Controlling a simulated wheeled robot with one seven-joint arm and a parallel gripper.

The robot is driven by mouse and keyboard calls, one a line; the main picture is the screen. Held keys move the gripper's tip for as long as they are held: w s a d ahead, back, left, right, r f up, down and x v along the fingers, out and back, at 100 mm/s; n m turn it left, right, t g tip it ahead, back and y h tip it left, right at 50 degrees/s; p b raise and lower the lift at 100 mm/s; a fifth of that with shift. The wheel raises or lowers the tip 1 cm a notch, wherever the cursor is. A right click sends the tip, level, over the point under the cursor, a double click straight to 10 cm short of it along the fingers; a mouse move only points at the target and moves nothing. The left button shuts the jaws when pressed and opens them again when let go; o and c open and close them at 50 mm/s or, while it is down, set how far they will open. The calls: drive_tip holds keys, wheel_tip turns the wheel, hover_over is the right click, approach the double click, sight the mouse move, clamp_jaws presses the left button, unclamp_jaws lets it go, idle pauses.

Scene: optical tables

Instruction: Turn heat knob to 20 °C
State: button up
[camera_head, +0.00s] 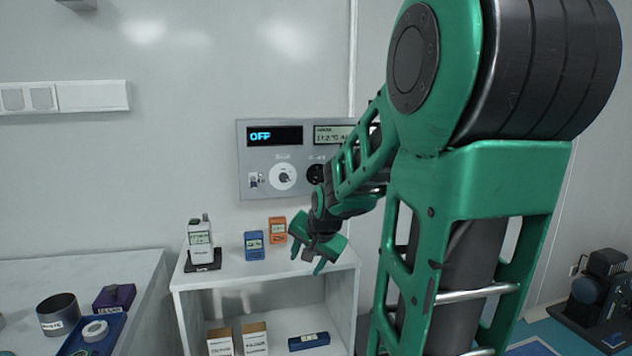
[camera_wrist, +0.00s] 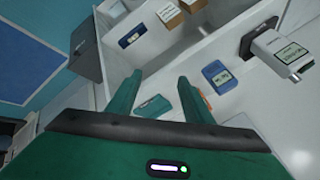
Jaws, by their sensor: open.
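A grey control panel (camera_head: 262,187) is on the wall above a white shelf unit. Its left display (camera_head: 274,136) reads OFF in blue, and a second display (camera_head: 332,134) reads about 17.2 °C, partly hidden by my arm. A round white knob (camera_head: 283,176) is under the left display. A dark knob (camera_head: 316,174) is under the second display, close to my arm; its label is too small to read. My gripper (camera_head: 307,263) is open and empty, pointing down in front of the shelf top, below the panel. In the wrist view its two fingers (camera_wrist: 157,95) are apart.
A grey handheld meter (camera_head: 200,240), a blue device (camera_head: 254,245) and an orange device (camera_head: 277,230) stand on the shelf top (camera_head: 235,270). Boxes (camera_head: 255,338) and a dark blue item (camera_head: 309,341) are on the lower shelf. A table with a dark cup (camera_head: 59,314) is at left.

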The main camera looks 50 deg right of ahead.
drive_tip(key=w+d+r+m+t+h, duration=0.1)
drive_tip(key=w+d+r+m+t, duration=0.25)
drive_tip(key=w+d, duration=0.4)
drive_tip(key=m+t+h, duration=0.5)
drive_tip(key=m+h, duration=0.1)
drive_tip(key=m, duration=0.7)
approach(318, 176)
drive_tip(key=x, duration=0.8)
drive_tip(key=shift+w+d, duration=0.15)
drive_tip(key=c, duration=1.1)
